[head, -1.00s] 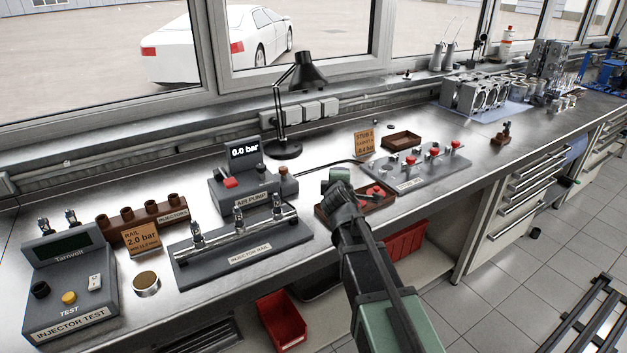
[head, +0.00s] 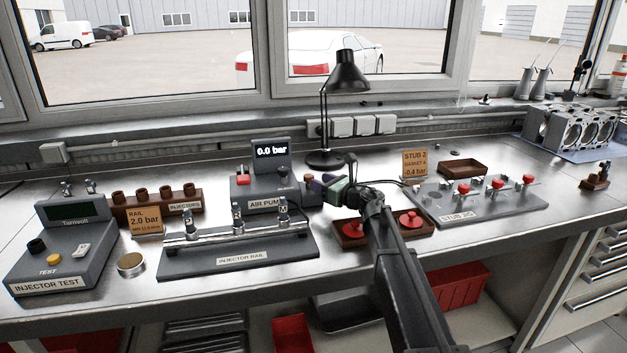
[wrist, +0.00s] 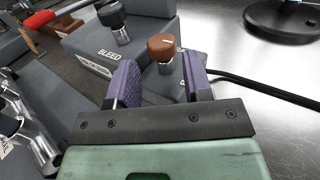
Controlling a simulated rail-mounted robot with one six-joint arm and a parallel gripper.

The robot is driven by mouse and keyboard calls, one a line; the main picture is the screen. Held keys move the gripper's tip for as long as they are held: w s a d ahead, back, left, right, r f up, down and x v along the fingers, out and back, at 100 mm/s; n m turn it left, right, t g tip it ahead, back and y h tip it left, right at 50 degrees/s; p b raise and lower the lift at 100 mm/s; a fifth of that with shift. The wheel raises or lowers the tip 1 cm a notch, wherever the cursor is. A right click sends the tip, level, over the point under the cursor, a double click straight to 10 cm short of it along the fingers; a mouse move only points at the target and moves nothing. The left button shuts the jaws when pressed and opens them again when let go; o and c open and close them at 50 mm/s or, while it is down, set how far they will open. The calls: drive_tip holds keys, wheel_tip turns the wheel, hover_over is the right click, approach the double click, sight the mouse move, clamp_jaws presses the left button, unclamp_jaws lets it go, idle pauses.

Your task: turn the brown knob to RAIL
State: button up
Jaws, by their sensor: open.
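The brown knob (wrist: 162,46), with a pale mark on its top, stands on the grey air pump (wrist: 140,70) in the wrist view. My gripper (wrist: 158,74) is open, its two purple fingers on either side of the knob's lower part in the picture, with a gap showing at each side. I cannot tell how deep the fingers reach around it. In the head view my gripper (head: 318,186) is at the right end of the air pump (head: 262,200), whose display (head: 271,151) reads 0.0 bar. The lettering by the brown knob is hidden by the fingers.
A black knob (wrist: 112,18) marked BLEED stands beside the brown one. A red lever (wrist: 40,18) lies farther left. The injector rail (head: 238,240) is in front of the pump. A black hose (wrist: 270,90) runs right. A desk lamp (head: 345,80) stands behind.

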drive_tip(key=x, duration=0.4)
drive_tip(key=shift+d, duration=0.1)
drive_tip(key=c, duration=0.6)
drive_tip(key=shift+c, duration=0.2)
